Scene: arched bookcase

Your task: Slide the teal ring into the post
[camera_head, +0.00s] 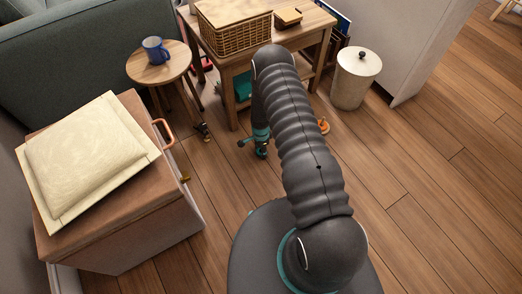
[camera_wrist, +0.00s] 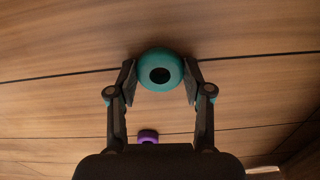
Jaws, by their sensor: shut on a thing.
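The teal ring (camera_wrist: 160,55) is between the two fingertips of my gripper (camera_wrist: 160,80) in the wrist view, with its dark hole facing the camera. Both fingertips touch its sides, and wooden floor shows behind it. In the head view my gripper (camera_head: 257,150) is low over the floor, left of my arm; the ring cannot be told apart there. A small orange piece (camera_head: 323,126) stands on the floor just right of my arm. It has a narrow upright part, but I cannot tell whether this is the post. No post is clear in the wrist view.
A small purple piece (camera_wrist: 148,136) lies on the floor in the wrist view. A wooden table (camera_head: 318,38) with a wicker basket (camera_head: 235,27) stands behind my gripper. A round stool (camera_head: 158,66), a bin (camera_head: 356,78) and a brown box (camera_head: 130,215) stand around. Floor at right is clear.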

